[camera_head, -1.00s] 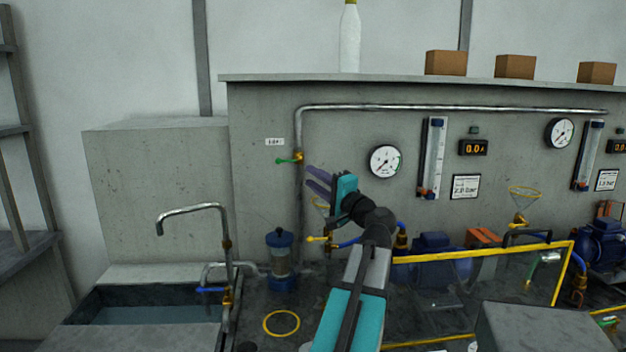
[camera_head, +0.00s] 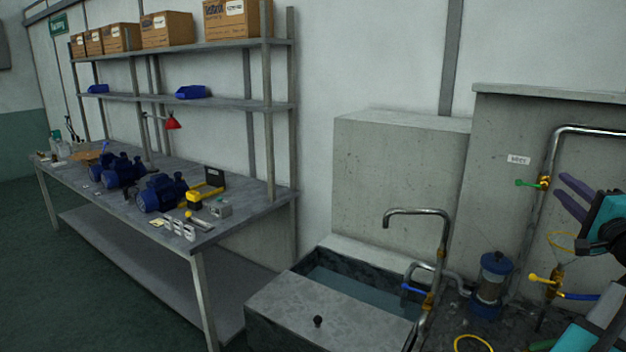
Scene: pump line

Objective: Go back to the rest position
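My gripper (camera_head: 574,198) is at the right edge of the head view, at the end of my teal and grey arm. Its two purple fingers point up and left, with a gap between them and nothing seen in it. It is in front of the concrete wall block, just right of the green-handled valve (camera_head: 530,183) in the picture. The wrist and most of the arm are cut off by the right edge.
A sink basin (camera_head: 375,292) with a bent tap (camera_head: 418,212) stands left of my arm. A blue-capped clear filter (camera_head: 490,285) and a yellow-handled valve (camera_head: 545,280) are below my gripper. A workbench (camera_head: 200,240) with blue motors (camera_head: 160,193) is at left. Floor shows at lower left.

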